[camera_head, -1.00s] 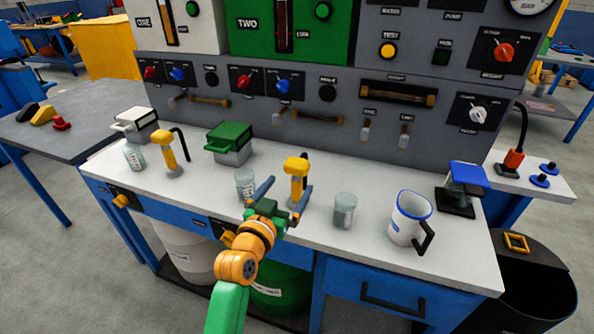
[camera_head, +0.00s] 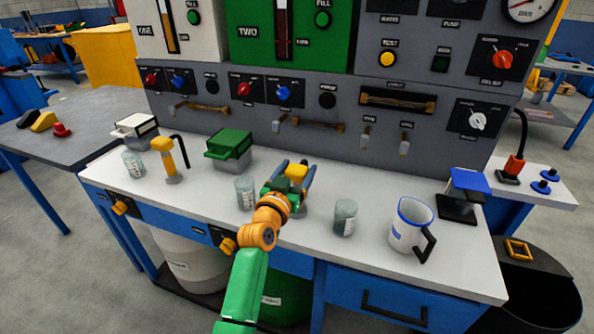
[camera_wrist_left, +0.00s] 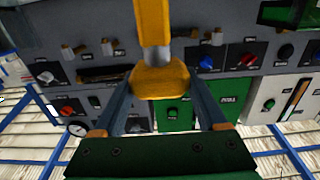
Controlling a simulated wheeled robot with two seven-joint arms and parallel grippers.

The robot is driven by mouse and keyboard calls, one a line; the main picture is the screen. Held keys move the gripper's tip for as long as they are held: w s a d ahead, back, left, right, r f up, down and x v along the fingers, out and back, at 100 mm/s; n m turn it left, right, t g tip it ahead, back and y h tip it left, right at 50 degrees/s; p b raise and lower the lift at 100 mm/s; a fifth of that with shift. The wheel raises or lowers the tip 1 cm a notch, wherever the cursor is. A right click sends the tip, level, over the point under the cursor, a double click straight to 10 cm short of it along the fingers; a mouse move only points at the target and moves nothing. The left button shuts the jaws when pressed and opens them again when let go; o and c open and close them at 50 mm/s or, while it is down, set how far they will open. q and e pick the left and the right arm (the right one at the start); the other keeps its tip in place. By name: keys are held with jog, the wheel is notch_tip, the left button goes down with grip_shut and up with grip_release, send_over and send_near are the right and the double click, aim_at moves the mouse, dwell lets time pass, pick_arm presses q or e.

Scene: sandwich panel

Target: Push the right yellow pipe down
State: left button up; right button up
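The right yellow pipe (camera_head: 296,171) stands on the white worktop, mostly hidden behind my left gripper in the head view. My left gripper (camera_head: 295,167) reaches it from the front, one finger on each side. In the left wrist view the yellow pipe (camera_wrist_left: 160,80) lies between the two fingers of the gripper (camera_wrist_left: 162,103). The left yellow pipe (camera_head: 167,155) stands further left, upright and apart from my arm. My right gripper is not in view.
Glass jars stand close on either side, left (camera_head: 246,192) and right (camera_head: 344,217). A white mug with a blue rim (camera_head: 408,228) is further right. A green box (camera_head: 230,150) sits at the back left. The grey control panel (camera_head: 330,112) rises behind the worktop.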

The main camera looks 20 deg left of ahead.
aim_at(287, 232)
pick_arm(q)
grip_shut()
notch_tip(287, 232, down, 9)
jog(key=b, duration=0.6)
jog(key=shift+f+b, duration=0.1)
jog(key=shift+b, duration=0.2)
jog(key=o, duration=0.7)
grip_release()
jog(key=shift+c, duration=0.2)
jog(key=shift+s, duration=0.15)
jog(key=s+p, duration=0.1)
jog(key=s, duration=0.5)
jog(key=shift+s+a+p, duration=0.1)
jog(key=shift+s+p, duration=0.3)
